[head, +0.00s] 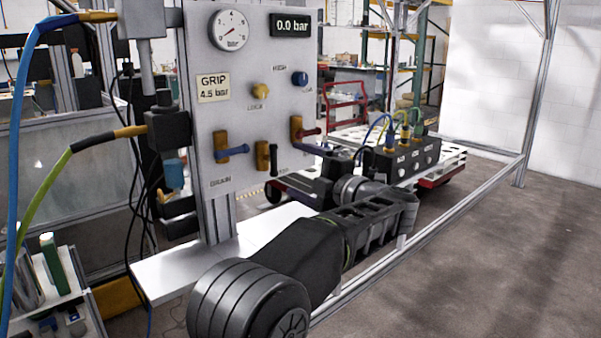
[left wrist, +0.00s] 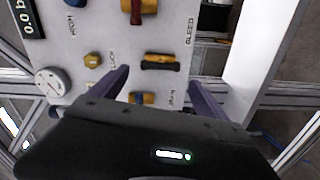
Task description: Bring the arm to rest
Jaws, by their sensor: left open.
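My left arm reaches up from the bottom of the head view. Its gripper (head: 308,150) is in front of the lower right part of a grey valve panel (head: 240,100). In the left wrist view the two purple fingers (left wrist: 158,78) stand wide apart with nothing between them. Beyond them are the black-handled valve (left wrist: 160,63) and, partly hidden by my gripper body, another valve (left wrist: 142,98). The head view shows the blue-handled valve (head: 232,151), the black-handled valve (head: 273,160) and the red-handled valve (head: 306,131). My right gripper is not in view.
The panel carries a dial gauge (head: 230,32), a display (head: 291,25) reading 0.0 bar, a yellow knob (head: 261,90) and a blue knob (head: 300,78). A white shelf (head: 170,272) lies below. A black block with hoses (head: 405,160) stands behind my gripper. Floor at right is clear.

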